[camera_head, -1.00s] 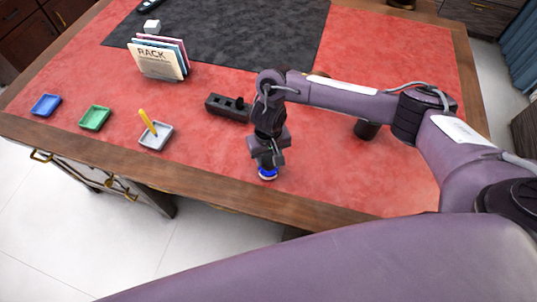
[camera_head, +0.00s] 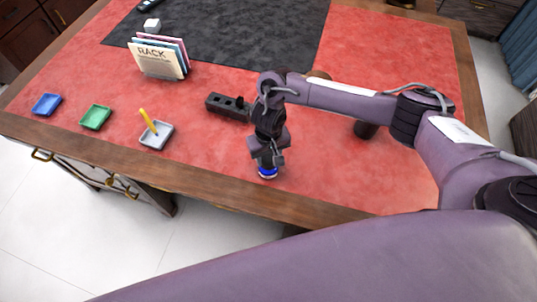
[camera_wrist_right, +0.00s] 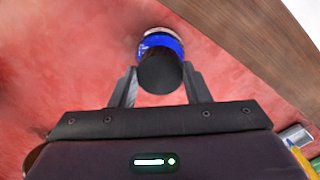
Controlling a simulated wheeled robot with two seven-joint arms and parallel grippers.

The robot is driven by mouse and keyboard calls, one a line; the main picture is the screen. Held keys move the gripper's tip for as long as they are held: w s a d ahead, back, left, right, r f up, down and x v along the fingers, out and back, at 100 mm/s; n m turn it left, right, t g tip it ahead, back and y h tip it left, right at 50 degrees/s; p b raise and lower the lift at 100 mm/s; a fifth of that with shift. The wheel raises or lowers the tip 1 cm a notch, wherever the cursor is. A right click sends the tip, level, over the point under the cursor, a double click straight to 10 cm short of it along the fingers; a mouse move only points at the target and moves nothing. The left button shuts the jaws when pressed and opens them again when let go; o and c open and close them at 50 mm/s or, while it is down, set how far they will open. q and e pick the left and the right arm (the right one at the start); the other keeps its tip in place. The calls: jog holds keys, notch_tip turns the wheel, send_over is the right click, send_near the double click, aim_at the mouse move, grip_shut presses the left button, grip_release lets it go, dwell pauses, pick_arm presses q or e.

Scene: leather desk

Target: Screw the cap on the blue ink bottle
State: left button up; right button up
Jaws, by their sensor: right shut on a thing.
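The blue ink bottle (camera_head: 267,174) stands on the red desk top near its front edge, mostly hidden under my right gripper in the head view. My right gripper (camera_head: 268,162) points down over it. In the right wrist view the bottle (camera_wrist_right: 161,42) shows its blue label behind a round black cap (camera_wrist_right: 160,72). The cap sits over the bottle, between the two fingers of my right gripper (camera_wrist_right: 160,88), which is shut on it. Whether the cap's thread is engaged cannot be seen. My left gripper is not in view.
A black block with holes (camera_head: 228,107) lies behind and left of the bottle. A grey tray (camera_head: 157,136) with a yellow stick, a green tray (camera_head: 95,117) and a blue tray (camera_head: 47,104) stand at left. A file rack (camera_head: 158,58) stands farther back. The desk's front edge is close.

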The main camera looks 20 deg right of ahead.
jog(key=shift+f+p, duration=0.1)
jog(key=shift+p, duration=0.25)
jog(key=o, duration=1)
